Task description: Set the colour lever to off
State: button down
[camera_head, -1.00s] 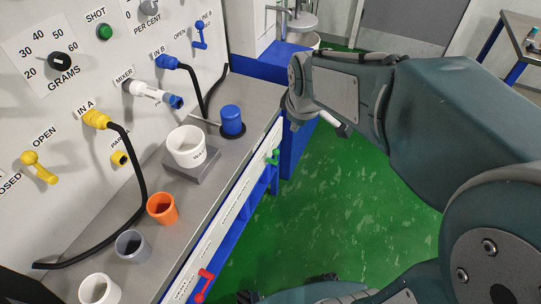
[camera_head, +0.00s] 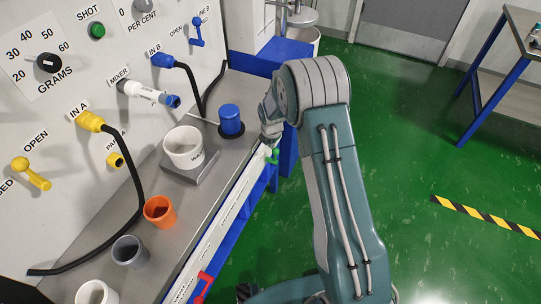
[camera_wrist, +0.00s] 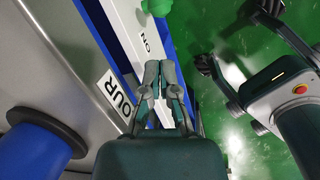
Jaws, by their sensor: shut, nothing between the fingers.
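The green lever (camera_head: 272,156) sits on the white front strip of the bench, below my gripper in the head view. In the wrist view the green lever (camera_wrist: 157,8) is at the top edge, partly cut off, just past the "ON" lettering. Part of a label ending in "OUR" shows nearer on the strip. My gripper (camera_wrist: 160,70) is shut and empty, pointing along the strip, with its tips short of the lever and apart from it. In the head view my wrist hides most of the fingers.
A red lever (camera_head: 203,287) is farther along the same strip. Orange (camera_head: 159,211) and grey (camera_head: 130,250) cups line the bench. Green floor is open at right.

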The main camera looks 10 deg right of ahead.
jog(key=x, duration=1)
jog(key=shift+w+a, duration=0.1)
jog(key=shift+a, duration=0.05)
